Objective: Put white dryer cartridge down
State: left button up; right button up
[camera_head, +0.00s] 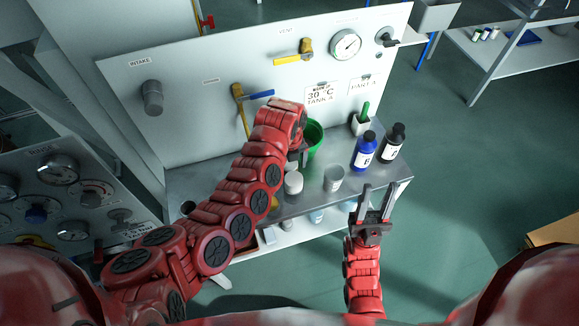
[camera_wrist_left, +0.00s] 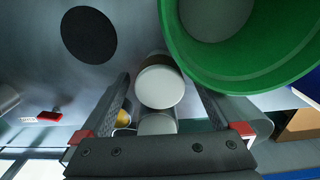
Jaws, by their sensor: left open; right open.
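A white cylinder, seemingly the dryer cartridge (camera_head: 293,183), stands upright on the grey shelf beside the green container. In the left wrist view the white cartridge (camera_wrist_left: 160,88) lies between the two spread fingers, with a gap visible at each side. My left gripper (camera_head: 298,158) is open around or just above it; the red wrist hides part of it in the head view. My right gripper (camera_head: 378,190) is open and empty, in front of the shelf's right front edge.
The green container (camera_head: 314,136) stands close to the left gripper. A grey-white cup (camera_head: 333,178), a blue bottle (camera_head: 364,152) and a black bottle (camera_head: 391,145) stand to the right. The panel (camera_head: 215,60) with valves and a gauge (camera_head: 346,44) rises behind the shelf (camera_head: 398,173).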

pick_arm(q)
jog(key=shift+f, duration=0.25)
grip_shut()
dwell(0.3)
notch_tip(320, 180, up, 8)
jog(key=b, duration=0.2)
jog(key=shift+b, duration=0.3)
notch_tip(320, 180, up, 6)
jog(key=r+p, duration=0.1)
notch_tip(320, 180, up, 13)
jog(key=p, duration=1.4)
send_over(288, 163)
jog(key=shift+s+d, duration=0.1)
jog(key=shift+d, duration=0.1)
